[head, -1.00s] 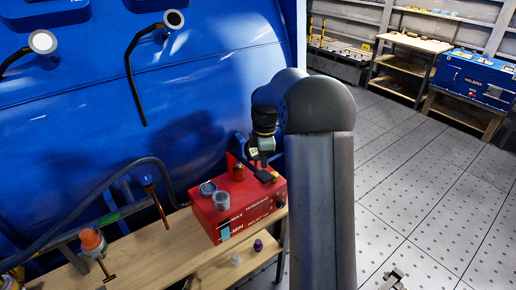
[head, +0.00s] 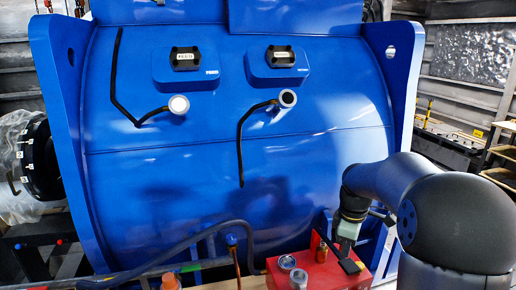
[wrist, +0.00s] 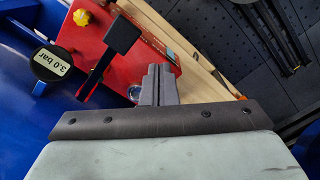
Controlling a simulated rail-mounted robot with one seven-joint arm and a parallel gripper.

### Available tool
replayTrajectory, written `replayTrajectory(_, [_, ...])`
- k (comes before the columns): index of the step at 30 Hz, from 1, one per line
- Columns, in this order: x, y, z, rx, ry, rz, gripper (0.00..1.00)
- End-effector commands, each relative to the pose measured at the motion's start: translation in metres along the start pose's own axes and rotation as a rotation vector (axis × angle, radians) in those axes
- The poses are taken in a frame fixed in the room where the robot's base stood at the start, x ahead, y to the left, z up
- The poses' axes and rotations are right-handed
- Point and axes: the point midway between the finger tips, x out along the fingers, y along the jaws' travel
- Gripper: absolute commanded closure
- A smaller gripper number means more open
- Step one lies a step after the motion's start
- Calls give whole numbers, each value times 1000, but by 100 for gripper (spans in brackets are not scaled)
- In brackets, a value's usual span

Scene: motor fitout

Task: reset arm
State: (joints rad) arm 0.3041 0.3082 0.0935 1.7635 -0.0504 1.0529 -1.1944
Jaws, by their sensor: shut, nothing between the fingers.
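My gripper (wrist: 158,85) is shut and empty in the wrist view, its two grey fingers pressed together. In the head view my gripper (head: 352,264) is at the right end of a red box (head: 318,272), low in the picture. It overlaps the box there, and I cannot tell whether it touches. In the wrist view the red box (wrist: 88,45) lies beyond the fingers, with a yellow knob (wrist: 82,17) and a black bar with a square head (wrist: 122,35) nearby.
A large blue motor housing (head: 240,140) with two cable ends (head: 178,105) (head: 287,97) fills the back. Small round metal parts (head: 287,262) sit on the red box. A black gauge reading 3.0 bar (wrist: 52,66) is close at left in the wrist view. Open space lies above the box.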

Motion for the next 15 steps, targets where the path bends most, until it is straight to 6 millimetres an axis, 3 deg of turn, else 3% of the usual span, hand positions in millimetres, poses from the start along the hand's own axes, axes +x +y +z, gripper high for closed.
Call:
replayTrajectory(1, [-12, -32, -3, 80, 0, 13, 100])
replayTrajectory(4, [-23, -92, -1, 293, 8, 30, 100])
replayTrajectory(9, [-21, -189, 15, 643, 41, 40, 100])
replayTrajectory(12, [-12, -231, 27, 809, 61, 35, 100])
replayTrajectory(15, [-3, -259, 36, 926, 76, 28, 100])
